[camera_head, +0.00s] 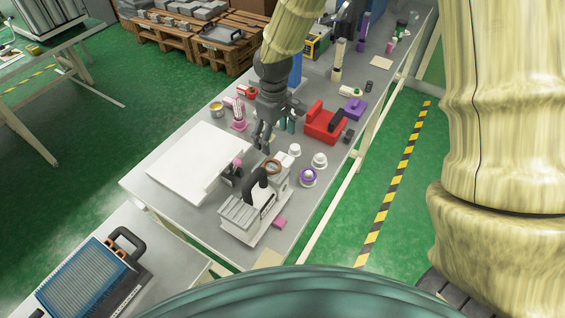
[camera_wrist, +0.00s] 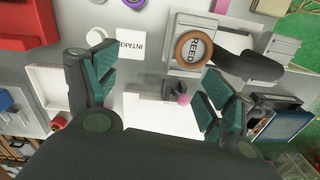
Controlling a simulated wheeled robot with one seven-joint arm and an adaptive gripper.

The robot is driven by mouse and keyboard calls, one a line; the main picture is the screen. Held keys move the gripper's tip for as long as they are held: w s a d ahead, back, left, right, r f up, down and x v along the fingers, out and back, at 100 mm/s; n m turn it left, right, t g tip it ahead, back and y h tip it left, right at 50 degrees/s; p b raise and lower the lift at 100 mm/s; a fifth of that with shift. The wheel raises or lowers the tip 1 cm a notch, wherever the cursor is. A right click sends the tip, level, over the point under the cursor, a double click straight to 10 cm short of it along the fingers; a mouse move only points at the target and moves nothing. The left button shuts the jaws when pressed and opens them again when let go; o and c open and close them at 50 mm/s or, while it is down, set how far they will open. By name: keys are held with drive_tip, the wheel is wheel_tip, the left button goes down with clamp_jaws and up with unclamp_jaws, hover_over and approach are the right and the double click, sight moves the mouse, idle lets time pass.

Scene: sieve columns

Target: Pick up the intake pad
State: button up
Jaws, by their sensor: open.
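My gripper (camera_wrist: 158,88) is open, its two green-padded fingers wide apart with nothing held between them. In the head view my gripper (camera_head: 264,142) hangs above the table beside the white board's far right corner. A white label reading INTAKE (camera_wrist: 130,44) lies flat near the left fingertip in the wrist view. A small white round piece (camera_wrist: 96,38) is left of it, and in the head view a white round piece (camera_head: 294,150) sits just right of the gripper. I cannot tell for sure which piece is the intake pad.
A grey machine (camera_head: 240,215) with a black handle and a brown-ringed REED disc (camera_wrist: 193,50) stands nearby. A white board (camera_head: 190,165) covers the table's left.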

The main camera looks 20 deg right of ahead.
drive_tip(key=w+f+m, duration=0.1)
drive_tip(key=f+m, duration=0.1)
drive_tip(key=m, duration=1.4)
hover_over(281, 159)
drive_tip(key=s, duration=0.1)
drive_tip(key=shift+a+f, duration=0.15)
drive_tip(key=shift+f, duration=2.05)
drive_tip(key=shift+a+f, duration=0.1)
drive_tip(key=shift+f, duration=2.1)
drive_tip(key=shift+d+f+p, duration=0.1)
drive_tip(key=shift+f+p, duration=1.35)
drive_tip(key=shift+f, duration=1.2)
drive_tip(key=c, duration=0.8)
